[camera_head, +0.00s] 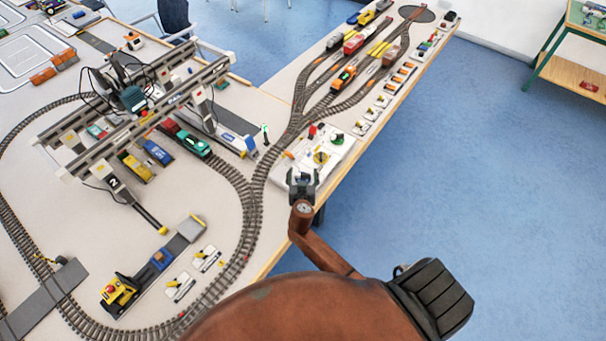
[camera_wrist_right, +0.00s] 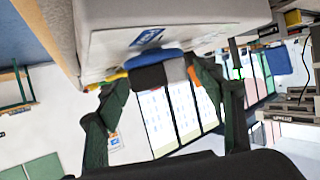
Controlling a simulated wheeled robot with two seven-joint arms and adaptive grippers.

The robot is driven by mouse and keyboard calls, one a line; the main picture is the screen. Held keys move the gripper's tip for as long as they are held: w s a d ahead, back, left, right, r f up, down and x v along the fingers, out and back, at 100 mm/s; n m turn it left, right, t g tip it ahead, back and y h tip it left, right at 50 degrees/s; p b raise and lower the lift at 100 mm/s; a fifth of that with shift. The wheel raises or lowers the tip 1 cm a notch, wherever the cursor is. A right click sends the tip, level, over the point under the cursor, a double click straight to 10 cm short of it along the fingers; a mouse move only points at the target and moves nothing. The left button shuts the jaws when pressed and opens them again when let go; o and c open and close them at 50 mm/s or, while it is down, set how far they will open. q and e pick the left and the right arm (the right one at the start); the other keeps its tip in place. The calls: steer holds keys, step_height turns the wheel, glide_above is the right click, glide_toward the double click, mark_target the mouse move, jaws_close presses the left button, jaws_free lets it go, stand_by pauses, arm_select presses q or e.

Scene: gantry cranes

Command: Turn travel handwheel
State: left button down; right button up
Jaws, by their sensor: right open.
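A white control panel (camera_head: 335,150) lies at the table's front edge in the head view. It carries a small yellow round part (camera_head: 321,157), a red knob (camera_head: 312,130) and a green knob (camera_head: 337,138). I cannot tell for certain which part is the travel handwheel. My right gripper (camera_head: 302,174) is at the panel's near end and hides part of it. In the right wrist view, the dark green fingers (camera_wrist_right: 160,72) are spread apart. A blue rounded part (camera_wrist_right: 155,57) and a black part (camera_wrist_right: 149,78) show between or behind them; contact cannot be told. My left gripper is not in view.
The gantry cranes (camera_head: 160,100) stand over tracks and wagons at the left. A curved track (camera_head: 250,190) passes beside the panel. A row of small switch panels (camera_head: 380,101) runs along the table's right edge.

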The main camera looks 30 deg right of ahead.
steer(key=shift+c, duration=0.7)
steer(key=c, duration=1)
steer(key=shift+c, duration=0.3)
